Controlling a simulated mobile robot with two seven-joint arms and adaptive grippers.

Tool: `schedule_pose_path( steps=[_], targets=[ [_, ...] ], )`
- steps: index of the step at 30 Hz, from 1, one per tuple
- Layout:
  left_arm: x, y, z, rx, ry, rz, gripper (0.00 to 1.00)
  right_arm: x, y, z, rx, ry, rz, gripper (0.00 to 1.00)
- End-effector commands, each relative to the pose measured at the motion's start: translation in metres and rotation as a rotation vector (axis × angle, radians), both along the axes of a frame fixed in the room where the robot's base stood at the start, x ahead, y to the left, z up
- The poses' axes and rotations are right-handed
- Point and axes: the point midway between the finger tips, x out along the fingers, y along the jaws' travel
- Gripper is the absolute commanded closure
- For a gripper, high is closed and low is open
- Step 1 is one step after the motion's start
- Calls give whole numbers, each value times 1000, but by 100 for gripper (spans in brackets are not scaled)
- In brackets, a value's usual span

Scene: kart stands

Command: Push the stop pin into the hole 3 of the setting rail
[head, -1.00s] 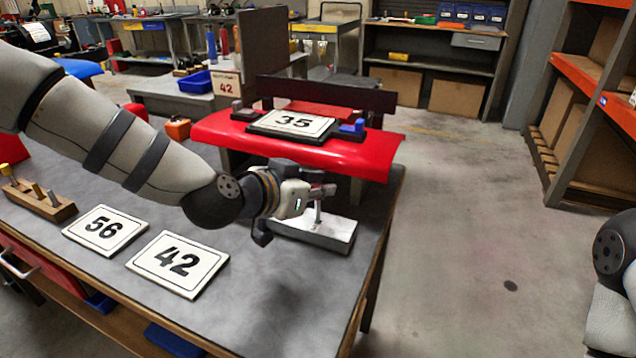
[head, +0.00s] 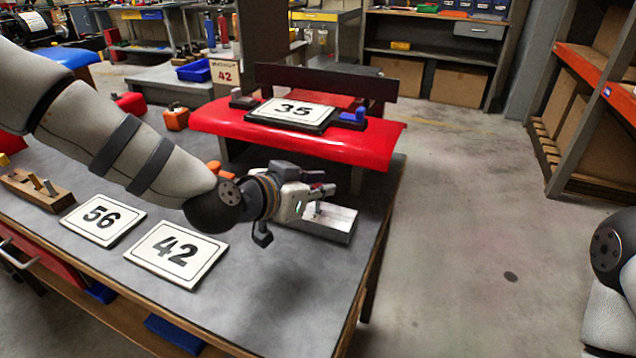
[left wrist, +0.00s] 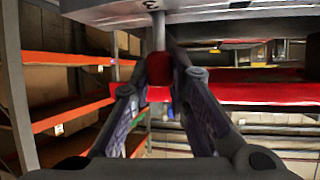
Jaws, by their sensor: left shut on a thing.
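The setting rail (head: 335,227) is a light grey block on the bench, partly behind my left gripper. In the left wrist view its face (left wrist: 110,12) spans the top, with a mark like a 3 near the pin. My left gripper (head: 325,189) is above the rail. In the left wrist view its fingers (left wrist: 159,88) are shut on the red head of the stop pin (left wrist: 158,94). The pin's grey shaft (left wrist: 158,33) runs straight to the rail beside that mark. The tip is hidden, so I cannot tell how deep it sits. My right gripper is out of view.
Number plates 56 (head: 102,219) and 42 (head: 177,254) lie left of the rail. A wooden block with pins (head: 38,189) is at the far left. A red-topped stand (head: 270,138) with plate 35 (head: 298,111) rises behind. The bench front is clear.

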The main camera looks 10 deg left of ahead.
Motion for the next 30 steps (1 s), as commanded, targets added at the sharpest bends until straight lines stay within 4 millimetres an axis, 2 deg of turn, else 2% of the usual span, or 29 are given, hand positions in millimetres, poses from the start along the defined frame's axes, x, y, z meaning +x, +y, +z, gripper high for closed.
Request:
schedule_pose_path(
  steps=[4,5,7,8,18,20,27,30],
  targets=[
    [0,0,-5,0,1,-1,100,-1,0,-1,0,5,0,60],
    [0,0,-4,0,1,-1,80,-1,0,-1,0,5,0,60],
    [0,0,-4,0,0,-1,64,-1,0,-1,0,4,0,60],
    [0,0,-4,0,0,-1,61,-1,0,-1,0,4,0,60],
    [-5,3,0,0,-1,0,61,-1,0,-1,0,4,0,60],
    [-14,7,5,0,-1,0,61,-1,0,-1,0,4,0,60],
    [-67,32,34,-2,-3,1,61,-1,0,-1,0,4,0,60],
    [-84,40,42,-1,-3,0,61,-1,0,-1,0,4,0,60]
  ],
)
